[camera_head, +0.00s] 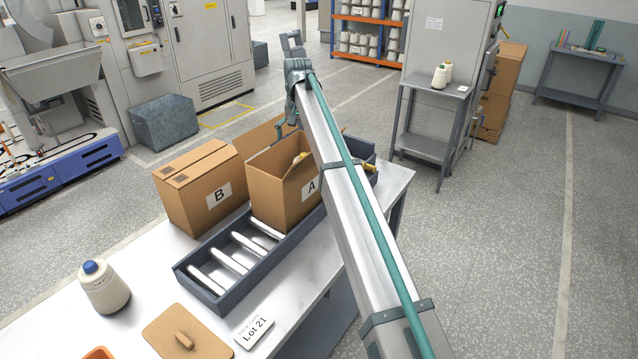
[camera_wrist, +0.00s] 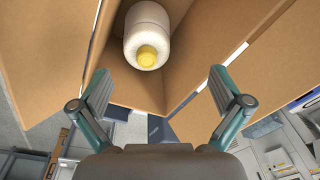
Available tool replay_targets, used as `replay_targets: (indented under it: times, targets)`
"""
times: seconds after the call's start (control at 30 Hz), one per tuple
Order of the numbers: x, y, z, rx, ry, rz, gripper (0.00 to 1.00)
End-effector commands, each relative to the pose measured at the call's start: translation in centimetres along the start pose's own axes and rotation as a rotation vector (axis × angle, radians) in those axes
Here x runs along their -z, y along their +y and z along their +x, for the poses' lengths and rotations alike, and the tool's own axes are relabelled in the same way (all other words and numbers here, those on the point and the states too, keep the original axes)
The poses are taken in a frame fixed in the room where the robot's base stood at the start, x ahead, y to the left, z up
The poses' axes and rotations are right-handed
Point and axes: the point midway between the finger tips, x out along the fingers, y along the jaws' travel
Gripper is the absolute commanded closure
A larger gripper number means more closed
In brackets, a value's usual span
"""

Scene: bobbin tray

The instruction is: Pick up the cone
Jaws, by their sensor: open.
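A white cone with a yellow tip (camera_wrist: 147,32) is inside an open cardboard box, between the box walls in the wrist view. Its yellow end points toward my gripper. In the head view a little of the cone (camera_head: 300,157) shows inside box A (camera_head: 282,197), partly hidden by the box wall and my arm. My gripper (camera_wrist: 161,82) is open and empty. Its two fingers are spread to either side, below the cone in the wrist view and apart from it.
Box B (camera_head: 200,190) stands left of box A. Box A sits on a dark roller tray (camera_head: 212,290) on the white table. A blue-tipped cone (camera_head: 105,290), a brown lid with a knob (camera_head: 160,335) and a Lot 21 card (camera_head: 254,332) lie nearer. Box A's raised flaps flank the gripper.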

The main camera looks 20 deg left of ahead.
Motion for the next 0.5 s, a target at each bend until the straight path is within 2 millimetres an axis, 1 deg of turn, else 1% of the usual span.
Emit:
replay_targets:
  times: [0.03, 0.13, 0.27, 0.5]
  targets:
    - [1.6, 0.1, 0.3, -0.023, 0.02, -0.021, 0.0]
    - [2.7, 0.5, 0.4, -0.051, 0.044, -0.049, 0.0]
    - [2.7, 0.7, 1.4, -0.057, 0.047, -0.054, 0.0]
    - [2.8, 0.9, 4.7, -0.056, 0.046, -0.052, 0.0]
